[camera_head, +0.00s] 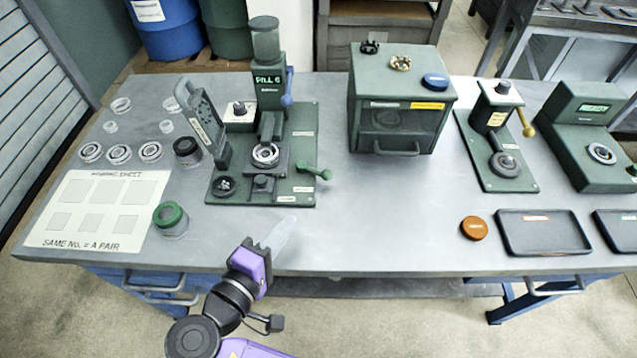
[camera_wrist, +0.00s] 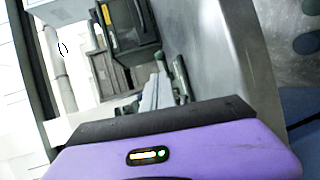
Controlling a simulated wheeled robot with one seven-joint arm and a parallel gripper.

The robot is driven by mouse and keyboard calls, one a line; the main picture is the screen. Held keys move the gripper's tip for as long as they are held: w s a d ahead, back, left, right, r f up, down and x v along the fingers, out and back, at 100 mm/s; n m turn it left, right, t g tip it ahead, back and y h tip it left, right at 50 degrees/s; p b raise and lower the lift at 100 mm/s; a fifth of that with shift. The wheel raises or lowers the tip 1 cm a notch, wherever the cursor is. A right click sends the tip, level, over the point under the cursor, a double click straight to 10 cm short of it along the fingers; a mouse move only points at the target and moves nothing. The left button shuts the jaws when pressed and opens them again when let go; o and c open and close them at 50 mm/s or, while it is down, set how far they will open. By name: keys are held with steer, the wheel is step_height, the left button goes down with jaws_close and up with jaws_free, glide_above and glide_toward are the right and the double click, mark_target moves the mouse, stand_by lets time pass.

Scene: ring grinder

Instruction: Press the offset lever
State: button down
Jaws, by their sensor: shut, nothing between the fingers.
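The green machine (camera_head: 222,190) stands left of the middle of the bench in the head view. A short green lever with a round knob (camera_head: 326,174) sticks out at its right, and a blue-handled lever (camera_head: 287,98) is higher on its column. The small labels are too blurred to read, so I cannot tell which is the offset lever. My gripper (camera_head: 289,224) is shut and empty over the bench's front edge, in front of the machine and apart from both levers. In the wrist view its pale fingers (camera_wrist: 157,82) point toward dark green parts.
The pairing sheet (camera_head: 85,208), several rings and a green-lidded jar (camera_head: 171,218) lie to the left. A green cabinet (camera_head: 398,110) stands right of the machine. An orange disc (camera_head: 474,228) and a black tray (camera_head: 542,238) are further right. Bench in front of the cabinet is clear.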

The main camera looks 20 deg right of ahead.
mark_target(324, 179)
steer(key=p+x, duration=0.3)
steer(key=x, duration=1)
steer(key=shift+w+d+f, duration=0.1)
steer(key=shift+w+d, duration=0.05)
steer(key=shift+d, duration=0.15)
steer(key=shift+w+d, duration=0.1)
steer(key=shift+d, duration=0.05)
